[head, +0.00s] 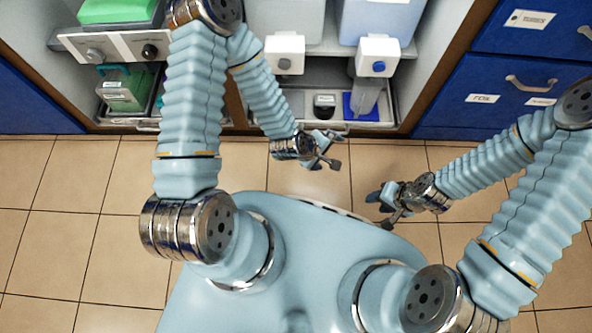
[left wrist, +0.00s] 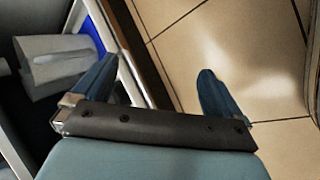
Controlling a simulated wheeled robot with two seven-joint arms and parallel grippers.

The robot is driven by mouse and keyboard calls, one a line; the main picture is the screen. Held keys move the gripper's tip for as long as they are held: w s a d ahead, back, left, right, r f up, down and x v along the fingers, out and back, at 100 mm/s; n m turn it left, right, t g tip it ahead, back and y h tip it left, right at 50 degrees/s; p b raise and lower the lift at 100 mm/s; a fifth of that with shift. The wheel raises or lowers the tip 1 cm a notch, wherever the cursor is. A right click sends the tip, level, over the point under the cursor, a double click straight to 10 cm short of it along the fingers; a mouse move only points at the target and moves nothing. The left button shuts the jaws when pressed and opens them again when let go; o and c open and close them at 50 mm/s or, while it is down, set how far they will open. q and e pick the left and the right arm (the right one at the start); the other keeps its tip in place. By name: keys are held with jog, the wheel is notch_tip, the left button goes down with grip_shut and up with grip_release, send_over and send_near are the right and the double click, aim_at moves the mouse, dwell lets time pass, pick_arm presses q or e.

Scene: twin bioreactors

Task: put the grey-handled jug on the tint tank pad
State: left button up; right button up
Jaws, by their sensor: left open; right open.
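A pale grey jug-like vessel (head: 367,93) stands under the right-hand tap, over a blue pad (head: 351,107). In the left wrist view a pale grey vessel (left wrist: 55,65) shows beside a blue patch (left wrist: 90,38), to the left of the fingers. Which tank is the tint tank is not readable. My left gripper (head: 331,150) is open and empty, in front of the lower shelf and apart from the vessel. My right gripper (head: 381,210) is open and empty over the floor, nearer my body.
Two taps, left (head: 285,54) and right (head: 377,55), hang below the tanks. A green container (head: 124,90) stands in the left bay. Blue drawers (head: 500,92) are at right. Tiled floor is clear.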

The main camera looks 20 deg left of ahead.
pick_arm(q)
jog(key=s+a+f+m+g, duration=0.2)
jog(key=s+a+m+g, duration=0.2)
jog(key=s+m, duration=0.5)
jog(key=shift+a+m+g, duration=0.4)
jog(key=shift+a+m, duration=0.3)
jog(key=shift+a, duration=0.55)
jog(key=shift+s+f, duration=0.1)
jog(key=shift+s, duration=0.05)
